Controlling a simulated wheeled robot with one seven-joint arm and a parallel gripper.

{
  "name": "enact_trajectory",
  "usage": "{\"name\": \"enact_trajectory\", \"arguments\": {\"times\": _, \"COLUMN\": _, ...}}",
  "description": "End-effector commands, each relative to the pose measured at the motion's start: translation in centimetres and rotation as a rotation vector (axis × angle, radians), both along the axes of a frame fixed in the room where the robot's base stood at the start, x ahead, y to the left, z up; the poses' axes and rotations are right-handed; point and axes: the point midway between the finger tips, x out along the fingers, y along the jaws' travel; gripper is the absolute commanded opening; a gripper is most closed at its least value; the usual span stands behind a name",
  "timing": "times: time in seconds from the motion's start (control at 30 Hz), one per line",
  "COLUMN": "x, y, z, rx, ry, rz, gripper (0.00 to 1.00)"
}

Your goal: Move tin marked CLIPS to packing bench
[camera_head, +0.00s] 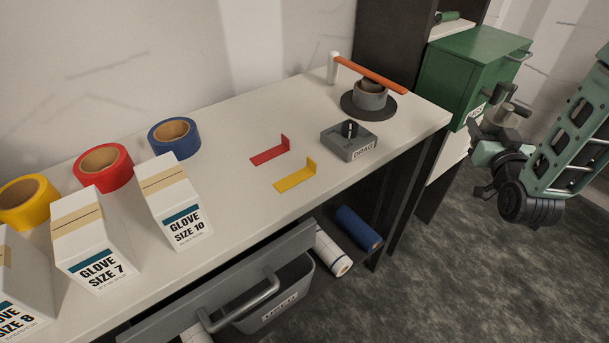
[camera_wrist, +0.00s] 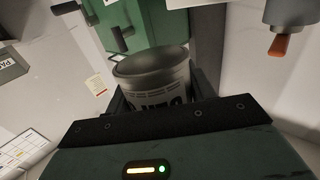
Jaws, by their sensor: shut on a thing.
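My gripper (camera_wrist: 158,92) is shut on a grey round tin (camera_wrist: 152,68) in the wrist view, with a finger on each side. The tin's dark rim faces up toward the camera. Its lettering is partly hidden by my gripper, so I cannot read the whole mark. In the head view my gripper (camera_head: 492,125) is at the right, off the bench end and in front of the green cabinet. I cannot tell for sure which surface is the packing bench. A dark sign with letters like "PA" (camera_wrist: 8,66) shows at the wrist view's left edge.
A white bench (camera_head: 235,150) carries tape rolls (camera_head: 103,168), glove boxes (camera_head: 90,245), red and yellow brackets, a grey DRAG box (camera_head: 349,140) and an orange-armed stand (camera_head: 370,72). A green cabinet (camera_head: 470,65) stands behind its far end. A drawer (camera_head: 225,290) sticks out at the front.

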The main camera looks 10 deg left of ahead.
Motion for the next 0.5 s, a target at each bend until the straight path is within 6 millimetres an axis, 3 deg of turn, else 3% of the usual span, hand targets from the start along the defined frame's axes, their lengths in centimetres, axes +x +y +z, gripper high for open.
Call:
{"name": "enact_trajectory", "arguments": {"times": 0.03, "x": 0.1, "y": 2.6, "z": 0.3, "rx": 0.002, "ry": -0.009, "rz": 0.043, "gripper": 0.09}}
{"name": "enact_trajectory", "arguments": {"times": 0.27, "x": -1.5, "y": 13.8, "z": 2.3, "rx": 0.004, "ry": -0.009, "rz": 0.225, "gripper": 0.09}}
{"name": "enact_trajectory", "arguments": {"times": 0.5, "x": -5.9, "y": 24.5, "z": 4.4, "rx": 0.005, "ry": -0.008, "rz": 0.412, "gripper": 0.09}}
